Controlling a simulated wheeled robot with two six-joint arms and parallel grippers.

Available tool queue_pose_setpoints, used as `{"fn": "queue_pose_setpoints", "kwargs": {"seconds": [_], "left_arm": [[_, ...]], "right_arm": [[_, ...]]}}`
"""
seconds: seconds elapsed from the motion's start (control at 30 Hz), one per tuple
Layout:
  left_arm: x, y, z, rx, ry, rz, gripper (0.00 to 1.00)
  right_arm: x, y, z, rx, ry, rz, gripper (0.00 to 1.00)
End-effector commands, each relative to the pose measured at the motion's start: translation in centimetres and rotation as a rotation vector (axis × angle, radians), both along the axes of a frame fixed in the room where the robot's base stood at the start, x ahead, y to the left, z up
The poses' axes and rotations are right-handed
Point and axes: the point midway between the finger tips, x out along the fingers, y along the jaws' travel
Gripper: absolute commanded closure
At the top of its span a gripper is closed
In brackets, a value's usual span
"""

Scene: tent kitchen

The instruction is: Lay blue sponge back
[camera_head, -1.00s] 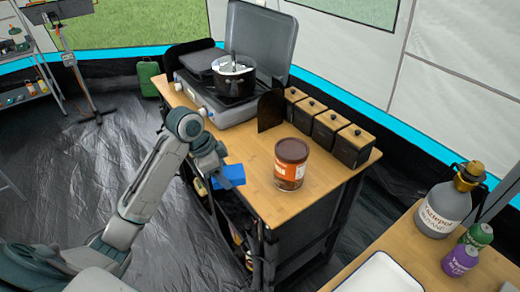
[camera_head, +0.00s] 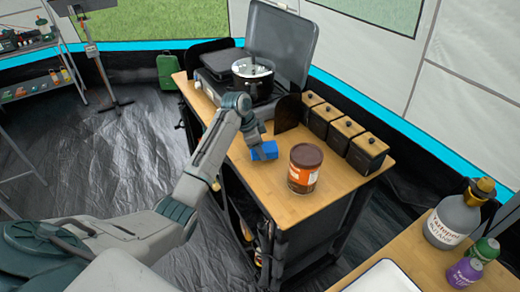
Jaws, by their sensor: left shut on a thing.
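The blue sponge (camera_head: 265,151) is at the end of my left arm, over the wooden top of the kitchen stand (camera_head: 285,206). My left gripper (camera_head: 258,146) is shut on it, with the fingers mostly hidden by the wrist. The sponge is just left of a brown-lidded jar (camera_head: 305,168). I cannot tell whether the sponge touches the wood. My right gripper is not in view.
A camp stove with a pot (camera_head: 253,78) stands at the back of the stand. Several black canisters (camera_head: 344,137) line its right edge. A second table at lower right holds a white tray (camera_head: 386,277), a grey bottle (camera_head: 452,222) and a purple bottle (camera_head: 464,272). Bare wood lies before the jar.

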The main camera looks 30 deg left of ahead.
Motion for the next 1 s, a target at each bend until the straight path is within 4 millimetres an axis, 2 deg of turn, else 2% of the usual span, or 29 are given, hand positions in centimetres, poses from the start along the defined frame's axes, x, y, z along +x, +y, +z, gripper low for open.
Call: {"fn": "queue_pose_setpoints", "kwargs": {"seconds": [0.03,0.2,0.53,0.57,0.67,1.0], "left_arm": [[-0.1,0.0,-0.5,-0.001,0.005,0.0,0.66],[-0.1,0.0,-2.0,-0.001,0.001,0.0,0.66],[-0.1,0.0,-2.3,-0.001,0.0,0.0,0.66],[-0.1,0.0,-2.3,-0.001,-0.001,0.0,0.41],[-0.1,0.0,-2.3,-0.001,-0.001,0.0,0.23],[0.0,0.0,-1.9,0.0,-0.002,-0.001,0.23]], "right_arm": [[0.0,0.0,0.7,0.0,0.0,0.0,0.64],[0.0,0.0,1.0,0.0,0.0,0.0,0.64],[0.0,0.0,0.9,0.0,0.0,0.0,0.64],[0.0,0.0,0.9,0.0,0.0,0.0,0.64],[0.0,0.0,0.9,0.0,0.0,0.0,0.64],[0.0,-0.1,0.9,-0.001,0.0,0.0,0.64]]}}
